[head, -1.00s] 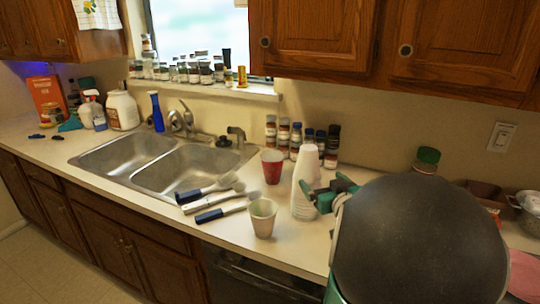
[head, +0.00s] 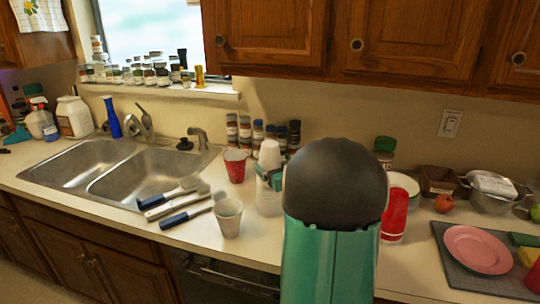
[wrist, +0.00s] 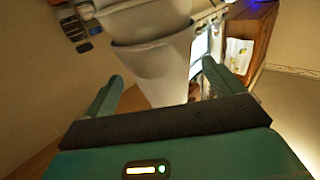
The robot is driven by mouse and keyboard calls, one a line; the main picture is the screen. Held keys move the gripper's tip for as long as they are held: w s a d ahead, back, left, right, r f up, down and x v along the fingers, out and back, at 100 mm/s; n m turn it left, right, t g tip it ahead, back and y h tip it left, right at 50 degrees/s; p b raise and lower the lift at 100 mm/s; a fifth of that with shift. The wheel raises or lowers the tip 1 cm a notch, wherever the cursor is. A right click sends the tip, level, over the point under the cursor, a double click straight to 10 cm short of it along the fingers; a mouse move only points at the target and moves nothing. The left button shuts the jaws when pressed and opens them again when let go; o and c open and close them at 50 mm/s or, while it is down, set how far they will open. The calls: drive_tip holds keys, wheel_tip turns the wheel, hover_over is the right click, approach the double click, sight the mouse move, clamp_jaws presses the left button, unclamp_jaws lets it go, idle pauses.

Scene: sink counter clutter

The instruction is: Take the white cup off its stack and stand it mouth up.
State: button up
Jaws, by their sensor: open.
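A stack of white cups (head: 269,152) stands mouth down on the counter, narrow end up, partly hidden behind my arm. My gripper (head: 268,178) is at the upper part of the stack, its far parts hidden by my arm. In the wrist view my gripper (wrist: 160,88) is open. Its two fingers stand on either side of the nested white cups (wrist: 158,65), with a gap visible at the left finger. The edge of one cup overlaps another there.
An off-white cup (head: 228,217) stands mouth up in front of the stack. A red cup (head: 235,165) is behind it, left of the stack. Dark-handled utensils (head: 187,214) lie beside the sink (head: 120,170). Spice jars (head: 245,133) line the wall. A red can (head: 394,215) stands right of my arm.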

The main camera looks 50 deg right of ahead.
sight(274, 164)
drive_tip(key=shift+x, duration=1.6)
drive_tip(key=shift+a, duration=0.1)
drive_tip(key=c, duration=1)
drive_tip(key=shift+r, duration=9.2)
drive_tip(key=shift+f, duration=0.1)
